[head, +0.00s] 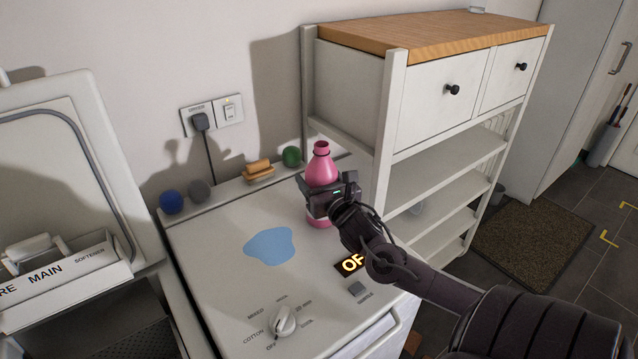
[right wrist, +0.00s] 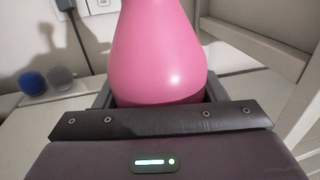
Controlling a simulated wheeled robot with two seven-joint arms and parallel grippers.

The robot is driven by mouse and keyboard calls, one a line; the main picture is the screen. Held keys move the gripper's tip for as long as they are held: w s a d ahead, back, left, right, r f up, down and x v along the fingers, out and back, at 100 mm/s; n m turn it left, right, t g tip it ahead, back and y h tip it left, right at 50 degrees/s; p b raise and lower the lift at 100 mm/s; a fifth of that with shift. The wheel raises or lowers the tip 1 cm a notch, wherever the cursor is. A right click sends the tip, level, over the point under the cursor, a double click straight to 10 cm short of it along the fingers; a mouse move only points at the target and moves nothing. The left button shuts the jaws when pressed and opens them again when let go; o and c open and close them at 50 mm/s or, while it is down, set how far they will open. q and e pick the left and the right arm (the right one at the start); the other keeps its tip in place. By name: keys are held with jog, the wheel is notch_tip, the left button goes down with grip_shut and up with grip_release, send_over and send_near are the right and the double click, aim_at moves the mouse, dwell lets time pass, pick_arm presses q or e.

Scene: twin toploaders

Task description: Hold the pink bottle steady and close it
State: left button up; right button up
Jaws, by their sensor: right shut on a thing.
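The pink bottle (head: 321,167) stands upright on the white washer top near its back right corner. Its neck is bare, with no cap on it. My right gripper (head: 322,198) is shut around the bottle's body. In the right wrist view the bottle (right wrist: 158,60) rises between the two fingers of my right gripper (right wrist: 158,98). A green round object (head: 291,156) sits just left of the bottle at the back edge; I cannot tell whether it is the cap. My left gripper is not in view.
A blue puddle (head: 270,245) lies on the washer top (head: 215,262). A blue ball (head: 171,202), a grey ball (head: 199,191) and an orange-brown item on a dish (head: 259,172) line the back edge. A white shelf unit (head: 440,165) stands close on the right. An open detergent drawer (head: 65,290) is at left.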

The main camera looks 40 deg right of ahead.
notch_tip(320, 180, up, 20)
jog(key=shift+p, duration=0.4)
dwell(0.7)
